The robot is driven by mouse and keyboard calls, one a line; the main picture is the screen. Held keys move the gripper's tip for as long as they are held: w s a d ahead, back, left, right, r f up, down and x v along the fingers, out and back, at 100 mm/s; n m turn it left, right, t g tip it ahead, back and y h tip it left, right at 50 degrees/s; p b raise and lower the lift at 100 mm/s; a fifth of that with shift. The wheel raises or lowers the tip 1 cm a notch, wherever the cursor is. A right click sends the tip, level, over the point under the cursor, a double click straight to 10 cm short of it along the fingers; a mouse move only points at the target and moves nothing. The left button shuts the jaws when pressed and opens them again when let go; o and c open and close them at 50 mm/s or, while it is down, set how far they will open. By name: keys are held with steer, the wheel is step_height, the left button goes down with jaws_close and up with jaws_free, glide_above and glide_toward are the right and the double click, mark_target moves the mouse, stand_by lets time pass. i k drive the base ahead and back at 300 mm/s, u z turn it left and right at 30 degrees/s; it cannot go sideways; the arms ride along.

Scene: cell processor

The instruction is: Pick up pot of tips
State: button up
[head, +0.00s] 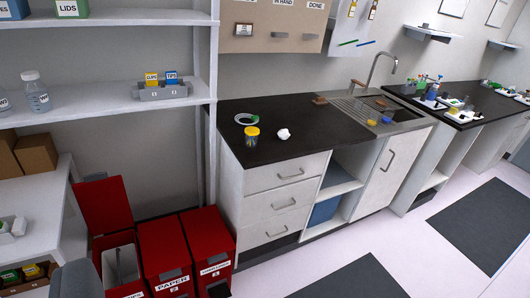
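A small blue pot (171,79), whose label appears to read TIPS, stands in a grey holder (160,94) on the middle wall shelf at the left. A yellow pot (151,80) with a small label stands to its left in the same holder. The holder is near the shelf's right end. I cannot make out my gripper in this view. A grey rounded shape (78,280) at the bottom left edge is cut off, and I cannot tell what it is.
Red bins (163,252) stand on the floor below the shelf (90,107); the left one has its lid up. A black counter (290,122) bears a yellow-topped pot (252,132) and a crumpled white item (283,134). A sink (375,110) lies beyond. The floor (440,240) at right is open.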

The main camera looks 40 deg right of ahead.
mark_target(251, 134)
steer(key=u, duration=0.1)
steer(key=k, duration=0.4)
steer(key=z, duration=0.85)
steer(key=i, duration=2.65)
steer(key=u, duration=0.55)
